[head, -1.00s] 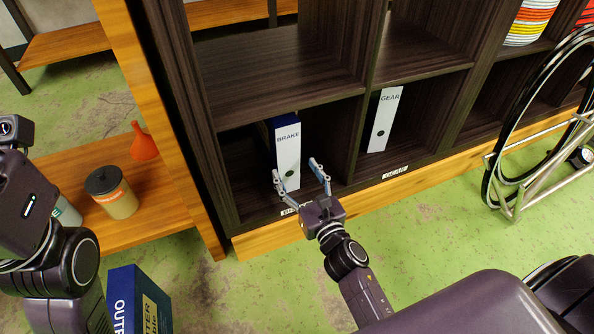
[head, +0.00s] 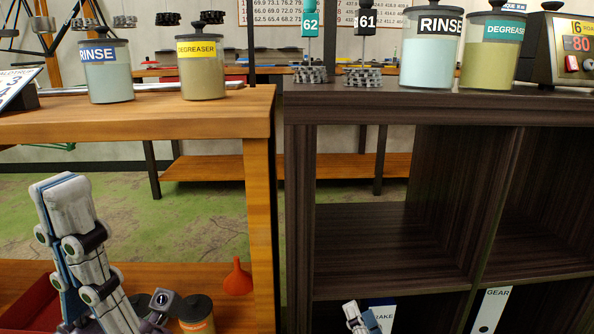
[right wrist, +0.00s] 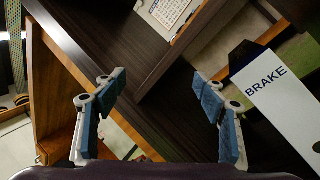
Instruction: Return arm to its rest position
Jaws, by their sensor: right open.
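My right gripper (right wrist: 160,88) is open in the right wrist view, with nothing between its blue-padded fingers. The white BRAKE binder (right wrist: 275,95) stands to the right of the fingers, apart from them in that picture. In the head view only a fingertip of my right gripper (head: 360,318) shows at the bottom edge, in front of the BRAKE binder (head: 382,316), whose lower part is out of frame. My left gripper (head: 68,195) is raised at the lower left, fingers pointing up. Its fingers overlap in the picture, so their gap is unclear.
The dark shelf (head: 395,268) fills the right, with a GEAR binder (head: 490,312) in a lower compartment. Jars stand on its top. A wooden bench (head: 180,122) bears RINSE (head: 108,72) and DEGREASER (head: 202,68) jars. An orange funnel (head: 237,278) stands on its lower board.

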